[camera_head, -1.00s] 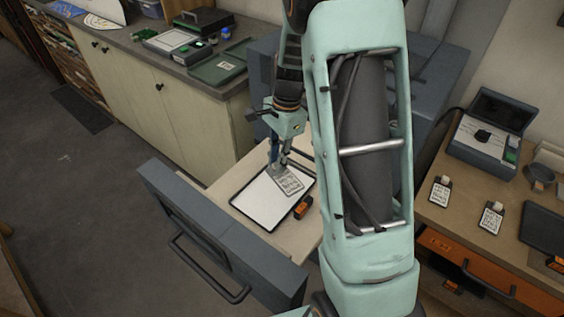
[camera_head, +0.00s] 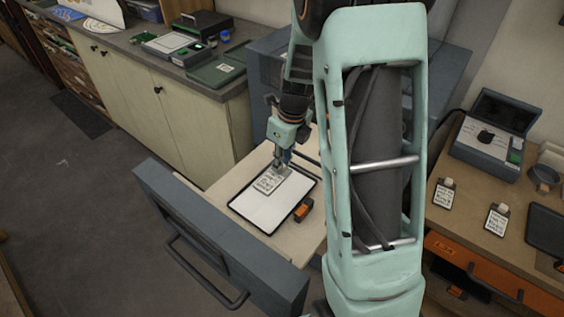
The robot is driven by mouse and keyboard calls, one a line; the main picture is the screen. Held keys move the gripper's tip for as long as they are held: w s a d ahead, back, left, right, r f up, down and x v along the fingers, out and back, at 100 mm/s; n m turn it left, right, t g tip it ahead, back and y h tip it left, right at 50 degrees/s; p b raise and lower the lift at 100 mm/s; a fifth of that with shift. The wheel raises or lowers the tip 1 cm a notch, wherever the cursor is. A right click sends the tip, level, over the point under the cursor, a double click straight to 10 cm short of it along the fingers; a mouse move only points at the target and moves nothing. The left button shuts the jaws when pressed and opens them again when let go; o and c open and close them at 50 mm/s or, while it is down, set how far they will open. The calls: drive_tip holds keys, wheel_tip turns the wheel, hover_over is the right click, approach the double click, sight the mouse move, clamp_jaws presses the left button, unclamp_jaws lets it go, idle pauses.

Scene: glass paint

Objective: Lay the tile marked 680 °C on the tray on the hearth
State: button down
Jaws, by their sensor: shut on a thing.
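A white tray (camera_head: 271,212) with a black rim lies on the pale hearth (camera_head: 226,186). My gripper (camera_head: 279,168) is over the tray's far part, pointing down, and is shut on a tile (camera_head: 267,182) with dark writing. The writing is too small to read, so I cannot tell whether it says 680 °C. The tile is over the tray's far left part; whether it touches the tray or is just above it I cannot tell. Two other labelled tiles, a left one (camera_head: 443,194) and a right one (camera_head: 496,219), lie on the wooden bench at the right.
A small orange and black block (camera_head: 303,210) is beside the tray's right edge. The grey kiln door (camera_head: 215,240) with a bar handle stands open in front of the hearth. A grey case (camera_head: 491,137) is open on the wooden bench (camera_head: 466,223).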

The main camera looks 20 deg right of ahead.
wheel_tip(320, 180, down, 4)
drive_tip(key=b, duration=0.4)
drive_tip(key=shift+f, duration=0.25)
drive_tip(key=shift+f+b, duration=0.45)
drive_tip(key=shift+f, duration=0.45)
drive_tip(key=shift+f, duration=0.1)
drive_tip(key=c, duration=1.8)
unclamp_jaws()
drive_tip(key=shift+o, duration=0.2)
wheel_tip(320, 180, up, 7)
drive_tip(key=p, duration=0.7)
